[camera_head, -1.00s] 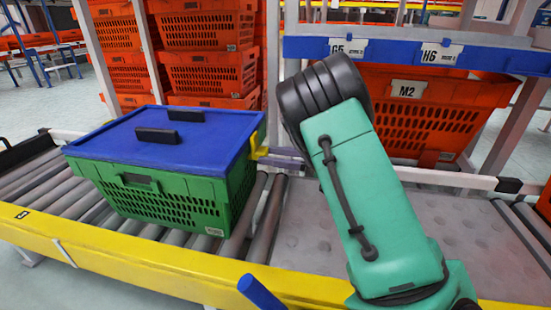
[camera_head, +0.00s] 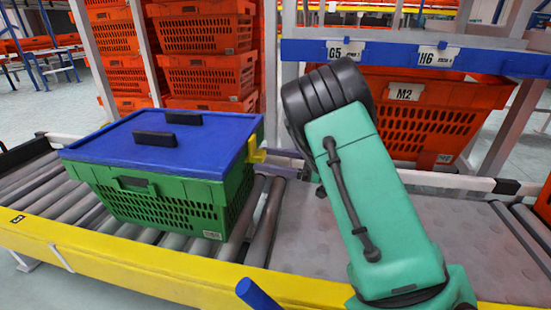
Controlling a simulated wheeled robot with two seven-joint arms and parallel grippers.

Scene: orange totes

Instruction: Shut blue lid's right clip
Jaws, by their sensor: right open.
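A green tote (camera_head: 150,203) stands on the roller conveyor at the left. A blue lid (camera_head: 115,148) with two dark handles covers its top. A small yellow clip (camera_head: 256,154) sticks outward at the lid's right edge. My right gripper (camera_head: 272,158) is open just right of the clip, its greyish fingers pointing left toward the tote. Most of this gripper is hidden behind my green and black right arm, and I cannot tell whether a finger touches the clip. My left gripper is out of view.
The yellow conveyor rail (camera_head: 130,261) runs along the front. A flat grey dimpled surface (camera_head: 310,240) lies right of the tote, partly behind my arm. Stacked orange totes (camera_head: 207,78) stand behind, and an orange tote marked M2 (camera_head: 425,125) sits at the back right.

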